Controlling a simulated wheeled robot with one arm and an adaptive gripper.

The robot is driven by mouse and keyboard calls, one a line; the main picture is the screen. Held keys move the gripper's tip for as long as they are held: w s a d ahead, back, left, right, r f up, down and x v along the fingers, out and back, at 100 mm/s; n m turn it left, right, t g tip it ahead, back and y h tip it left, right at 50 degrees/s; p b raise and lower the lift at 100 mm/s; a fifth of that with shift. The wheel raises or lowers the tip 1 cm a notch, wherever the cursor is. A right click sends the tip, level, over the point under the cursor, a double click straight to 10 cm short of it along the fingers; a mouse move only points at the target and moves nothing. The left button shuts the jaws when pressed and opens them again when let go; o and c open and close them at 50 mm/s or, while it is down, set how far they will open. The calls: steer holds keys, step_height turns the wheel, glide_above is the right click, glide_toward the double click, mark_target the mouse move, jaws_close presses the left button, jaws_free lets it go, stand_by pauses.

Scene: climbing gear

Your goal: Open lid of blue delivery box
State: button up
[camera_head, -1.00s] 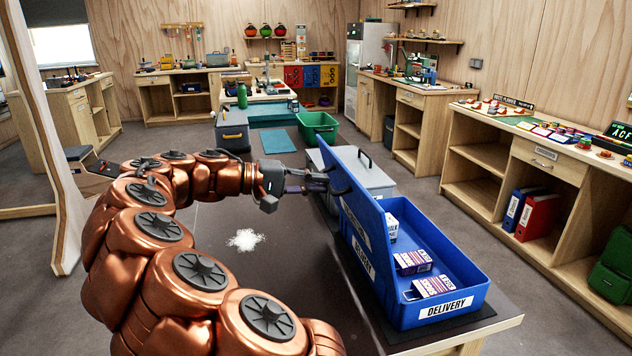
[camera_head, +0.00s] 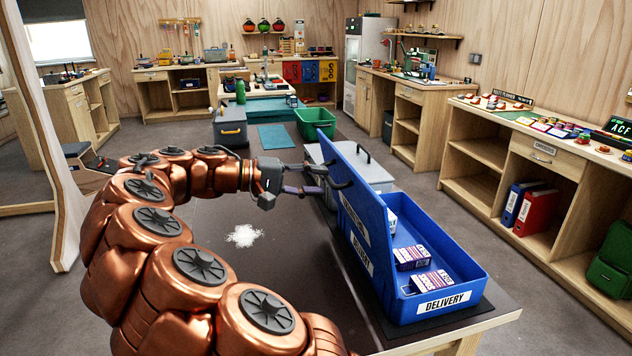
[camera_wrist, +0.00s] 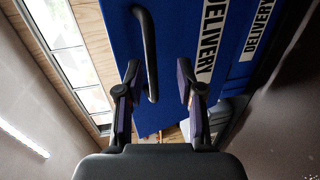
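The blue delivery box (camera_head: 455,309) stands on the dark-topped table in the head view. Its blue lid (camera_head: 352,190) is swung up and stands on edge along the box's left side, so the inside shows. Small purple-and-white cartons (camera_head: 412,257) lie in the box. My gripper (camera_head: 322,178) is left of the lid, close to the lid's outer face and its black handle. In the wrist view the fingers (camera_wrist: 160,90) are apart. The black handle (camera_wrist: 151,55) shows between and beyond them on the blue lid, with no grip on it visible.
A grey case (camera_head: 375,176) with a black handle stands behind the lid. A white powder patch (camera_head: 244,236) lies on the table left of the box. A green crate (camera_head: 315,121) and a grey toolbox (camera_head: 230,128) stand farther back.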

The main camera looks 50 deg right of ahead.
steer(key=v, duration=0.7)
steer(key=shift+a, duration=0.1)
stand_by(0.7)
steer(key=s+a+f+n+t+y, duration=0.1)
steer(key=s+a+f+t+y, duration=0.15)
steer(key=s, duration=0.25)
steer(key=s+a+f+t+y, duration=0.1)
steer(key=s+a+f+y, duration=0.15)
steer(key=s, duration=0.25)
steer(key=s+a+f+n+t+y, duration=0.2)
steer(key=s+a+f+n+y, duration=0.15)
steer(key=s+a+f, duration=0.6)
steer(key=s+a+f+n+t+y, duration=0.3)
steer(key=a+f, duration=0.4)
steer(key=a, duration=0.7)
step_height(320, 180, up, 13)
steer(key=w+p, duration=0.1)
steer(key=p, duration=1.1)
steer(key=shift+a+g+y+p, duration=0.25)
steer(key=shift+g+y+p, duration=0.05)
steer(key=shift+g+y, duration=0.05)
